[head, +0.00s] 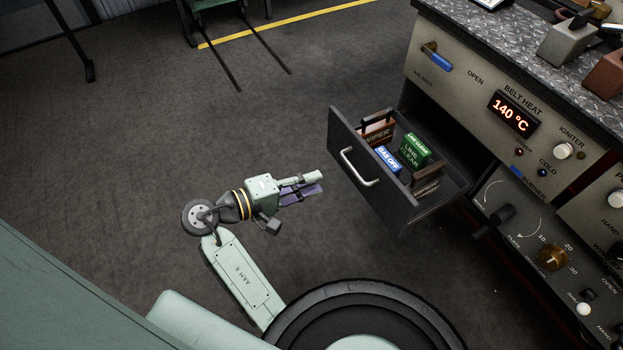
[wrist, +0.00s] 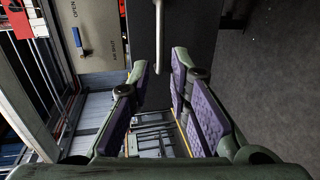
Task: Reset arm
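My gripper (head: 306,187) is in the middle of the head view, at the end of my pale green arm, above the dark floor. It points right, toward the open drawer (head: 368,200). In the wrist view the purple-padded fingers (wrist: 158,95) are spread apart with nothing between them. The drawer's pale handle (head: 361,168) is ahead and apart from the fingers; it also shows in the wrist view (wrist: 158,22).
The machine cabinet (head: 470,75) with knobs and a 140 °C display (head: 514,114) stands at right. Open floor (head: 110,150) lies left of my gripper.

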